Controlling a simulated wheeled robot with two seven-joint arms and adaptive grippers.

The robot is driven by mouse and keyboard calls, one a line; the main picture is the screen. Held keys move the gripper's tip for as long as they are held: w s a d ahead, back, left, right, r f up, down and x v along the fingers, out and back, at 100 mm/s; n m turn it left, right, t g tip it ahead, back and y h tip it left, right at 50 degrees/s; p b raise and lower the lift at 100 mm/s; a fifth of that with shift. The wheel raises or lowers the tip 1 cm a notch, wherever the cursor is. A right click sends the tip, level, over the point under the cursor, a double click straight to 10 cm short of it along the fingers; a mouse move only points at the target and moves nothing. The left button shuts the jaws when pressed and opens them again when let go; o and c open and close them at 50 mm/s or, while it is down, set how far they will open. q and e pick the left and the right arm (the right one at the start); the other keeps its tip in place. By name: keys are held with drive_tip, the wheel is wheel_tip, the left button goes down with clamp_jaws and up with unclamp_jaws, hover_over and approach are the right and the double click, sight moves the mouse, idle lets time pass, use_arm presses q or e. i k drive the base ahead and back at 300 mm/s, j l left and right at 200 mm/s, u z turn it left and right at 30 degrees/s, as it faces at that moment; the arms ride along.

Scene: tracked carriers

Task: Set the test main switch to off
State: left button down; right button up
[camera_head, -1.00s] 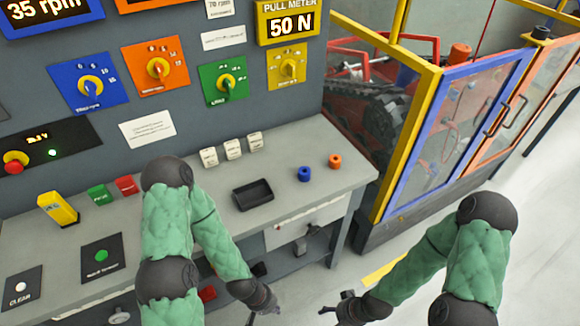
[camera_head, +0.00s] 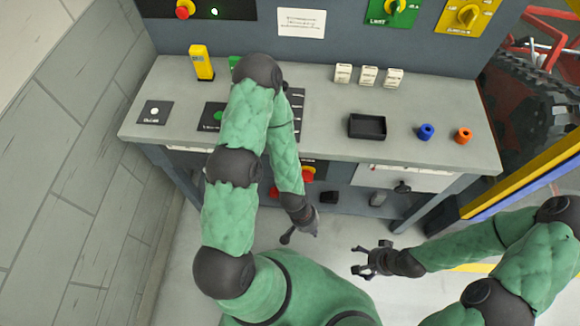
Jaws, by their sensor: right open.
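Another red knob on yellow (camera_head: 185,9) is on the upright panel at the top left, beside a lit green lamp. No label is readable, so I cannot tell which is the test main switch, nor its setting. My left gripper (camera_head: 298,232) hangs in front of the bench, below the under-bench knob and apart from it. Its fingers are too small to judge. My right gripper (camera_head: 357,259) is open and empty, to its right.
A block wall (camera_head: 70,150) stands at the left. The floor in front is clear.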

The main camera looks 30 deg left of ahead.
sight(307, 176)
drive_tip(key=u, duration=0.8)
drive_tip(key=k+j, duration=0.05)
